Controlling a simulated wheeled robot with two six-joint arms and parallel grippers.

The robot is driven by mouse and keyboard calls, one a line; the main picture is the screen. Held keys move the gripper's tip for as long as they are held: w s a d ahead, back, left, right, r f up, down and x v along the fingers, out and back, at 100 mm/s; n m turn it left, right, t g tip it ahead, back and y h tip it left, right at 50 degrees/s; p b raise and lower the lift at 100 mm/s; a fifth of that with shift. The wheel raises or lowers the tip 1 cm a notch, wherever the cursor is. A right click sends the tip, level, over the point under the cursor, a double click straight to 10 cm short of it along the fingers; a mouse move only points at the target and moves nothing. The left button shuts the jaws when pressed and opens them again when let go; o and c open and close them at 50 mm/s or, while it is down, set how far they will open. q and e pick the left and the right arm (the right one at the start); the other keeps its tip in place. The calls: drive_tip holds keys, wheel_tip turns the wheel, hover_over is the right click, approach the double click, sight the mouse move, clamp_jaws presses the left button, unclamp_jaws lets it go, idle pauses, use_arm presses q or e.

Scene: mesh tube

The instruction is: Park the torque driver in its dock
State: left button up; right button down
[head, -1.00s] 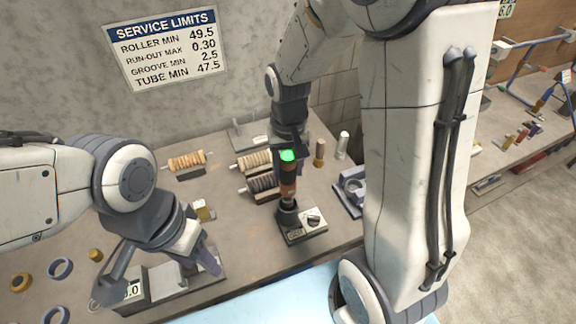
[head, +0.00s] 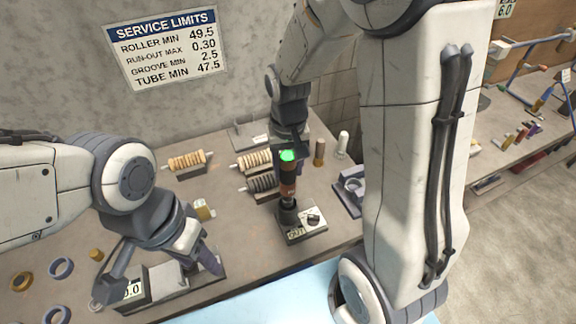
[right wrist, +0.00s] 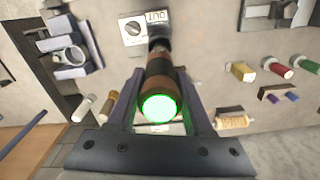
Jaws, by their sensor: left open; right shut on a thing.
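The torque driver (head: 288,185) is an upright orange-brown and black tool with a glowing green top. My right gripper (head: 289,150) is shut on its upper part. In the right wrist view the driver (right wrist: 160,82) sits between the two fingers of the gripper (right wrist: 160,100), its green end toward the camera. Its lower end meets the black cup of the dock (head: 310,233), a pale plate with a dial. The dock also shows in the right wrist view (right wrist: 132,30). I cannot tell how deep the driver sits. My left gripper (head: 158,272) is open and empty above the front-left bench.
A grey fixture with a number plate (head: 133,290) is under my left gripper. Ribbed rollers (head: 187,161) lie behind, and a grey block with a ring (head: 350,187) stands right of the dock. Loose rings (head: 61,268) lie at the left.

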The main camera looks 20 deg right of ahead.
sight(288, 187)
drive_tip(key=shift+f+b, duration=2.8)
drive_tip(key=shift+f, duration=1.05)
idle(3.5)
drive_tip(key=shift+c, duration=1.1)
unclamp_jaws()
